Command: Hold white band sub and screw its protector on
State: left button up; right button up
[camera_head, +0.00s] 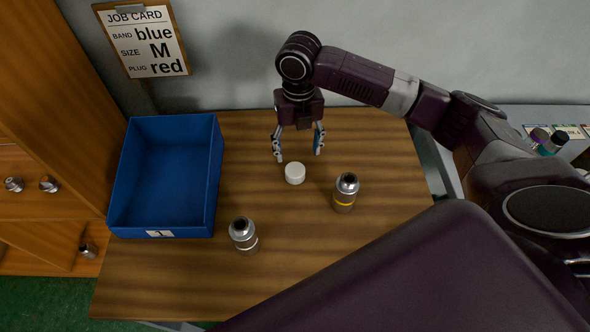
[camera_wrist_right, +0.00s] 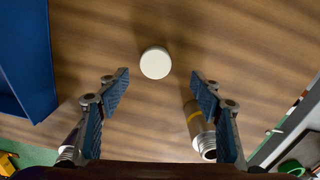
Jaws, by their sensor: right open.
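The white protector (camera_head: 295,173) is a short round cap on the wooden table. It also shows in the wrist view (camera_wrist_right: 155,62), ahead of the fingertips and between their lines. The white band sub (camera_head: 243,235) stands upright nearer the table's front, a grey metal cylinder with a pale band. In the wrist view a metal piece at the lower left is mostly hidden behind a finger. My right gripper (camera_head: 299,148) is open and empty, pointing down above and just behind the protector, not touching it. My left gripper is out of view.
A yellow-banded sub (camera_head: 345,192) stands right of the protector. An open, empty blue bin (camera_head: 215,190) marked 1 sits at the left. A job card (camera_head: 145,40) hangs on the wall. Shelves with metal parts are far left. Bare table lies between bin and protector.

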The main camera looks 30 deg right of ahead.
aim_at(295, 169)
notch_tip(295, 169, down, 2)
jog(key=shift+f+p, duration=0.2)
jog(key=shift+p, duration=0.1)
jog(key=f, duration=0.1)
jog(key=f+p, duration=0.1)
jog(key=f, duration=0.2)
jog(key=shift+a+f+p, duration=0.2)
jog(key=shift+a+p, duration=0.15)
jog(key=shift+a, duration=0.05)
jog(key=shift+f, duration=0.3)
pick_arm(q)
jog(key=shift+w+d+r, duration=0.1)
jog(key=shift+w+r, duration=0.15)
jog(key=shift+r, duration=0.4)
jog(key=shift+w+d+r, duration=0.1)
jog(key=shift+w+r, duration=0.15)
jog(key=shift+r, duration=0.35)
pick_arm(e)
jog(key=shift+c, duration=0.3)
jog(key=c, duration=1)
